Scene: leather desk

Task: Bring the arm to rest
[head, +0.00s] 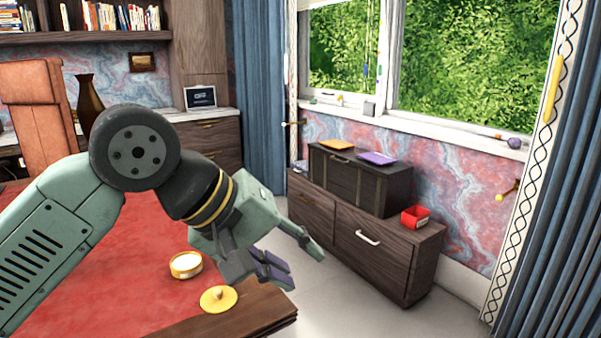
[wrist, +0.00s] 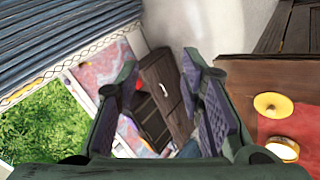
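My gripper (head: 301,270) hangs in the air at the end of my bent arm, above and beyond the wooden desk edge in the head view. In the wrist view my gripper (wrist: 160,75) has its two dark fingers apart, with an empty gap between them. The floor and the dark cabinet show through that gap. Nothing is held, and the fingers appear to touch nothing.
The red leather desk (head: 120,290) carries a yellow lid-like disc (head: 219,299) and a round white-and-yellow container (head: 186,265) near its edge. Bare floor lies between.

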